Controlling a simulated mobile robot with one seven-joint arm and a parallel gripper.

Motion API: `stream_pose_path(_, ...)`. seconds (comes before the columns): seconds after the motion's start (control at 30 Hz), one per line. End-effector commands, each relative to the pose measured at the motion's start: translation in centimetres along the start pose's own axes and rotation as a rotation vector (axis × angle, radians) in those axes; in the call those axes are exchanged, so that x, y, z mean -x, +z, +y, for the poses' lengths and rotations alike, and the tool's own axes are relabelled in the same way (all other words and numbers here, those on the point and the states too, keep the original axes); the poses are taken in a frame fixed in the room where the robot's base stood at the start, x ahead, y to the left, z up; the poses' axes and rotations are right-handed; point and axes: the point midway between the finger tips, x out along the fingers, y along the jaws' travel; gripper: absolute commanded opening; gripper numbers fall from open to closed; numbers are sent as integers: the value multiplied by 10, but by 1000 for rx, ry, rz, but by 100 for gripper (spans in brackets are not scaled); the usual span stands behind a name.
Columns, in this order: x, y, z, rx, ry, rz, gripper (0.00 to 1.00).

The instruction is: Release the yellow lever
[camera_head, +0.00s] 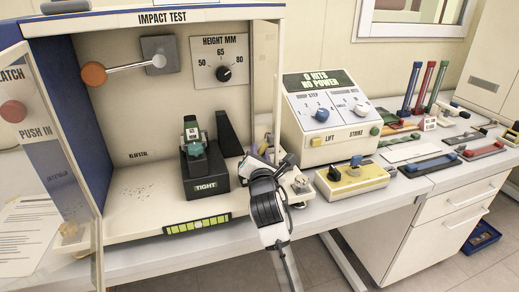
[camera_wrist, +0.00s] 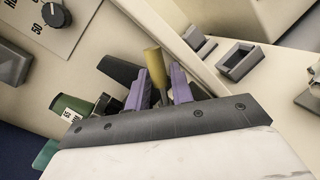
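The yellow lever (camera_wrist: 153,57) shows in the wrist view as a short dull-yellow rod with a rounded end. It stands between the two purple fingers of my gripper (camera_wrist: 165,75), which sit close on both sides of it. My gripper appears shut on the lever, and the lever's lower part is hidden by the fingers and gripper body. In the head view my gripper (camera_head: 286,163) is at the right front side of the impact test cabinet (camera_head: 150,215). The lever cannot be made out clearly there.
A black clamp marked TIGHT (camera_head: 206,186) with a green-topped piece stands inside the cabinet, left of my gripper. A control box (camera_head: 335,150) with dials stands behind right. The cabinet's open door (camera_head: 50,150) is far left.

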Motion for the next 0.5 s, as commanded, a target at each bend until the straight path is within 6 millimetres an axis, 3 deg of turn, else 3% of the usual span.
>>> stream_pose_path(0.33,-4,0,0,1,0,-1,23)
stream_pose_path(0.5,-4,0,0,1,0,-1,1)
